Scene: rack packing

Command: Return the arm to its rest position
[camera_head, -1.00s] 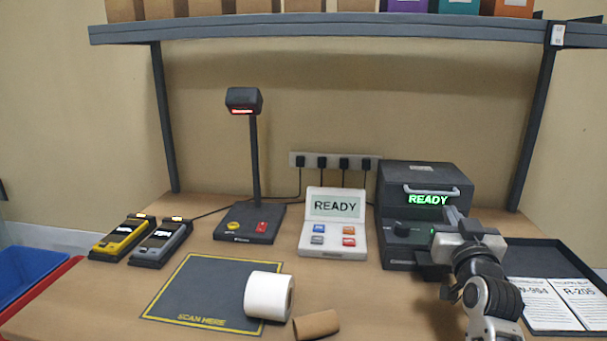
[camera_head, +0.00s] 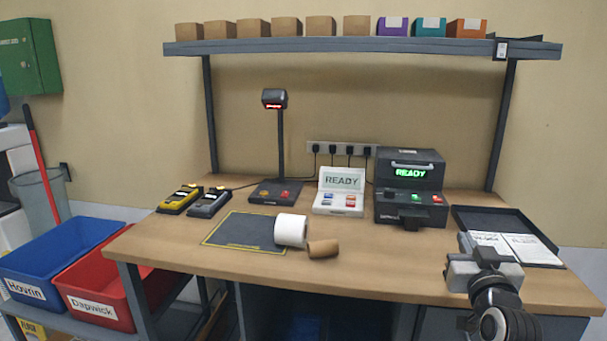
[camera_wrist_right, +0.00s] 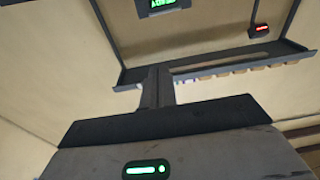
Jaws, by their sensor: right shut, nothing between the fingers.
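My right arm comes in at the lower right of the head view. Its gripper (camera_head: 467,243) is shut and empty, at the front right edge of the workbench (camera_head: 380,255), in front of the black tray (camera_head: 483,212). In the right wrist view the two fingers (camera_wrist_right: 156,86) are together with nothing between them. My left arm and gripper are not in view.
The label printer (camera_head: 410,188), READY console (camera_head: 341,192) and scanner stand (camera_head: 280,145) stand behind. A white roll (camera_head: 290,230) and cardboard core (camera_head: 323,249) lie mid-bench. Blue (camera_head: 62,252) and red (camera_head: 100,290) bins stand left. The bench front middle is clear.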

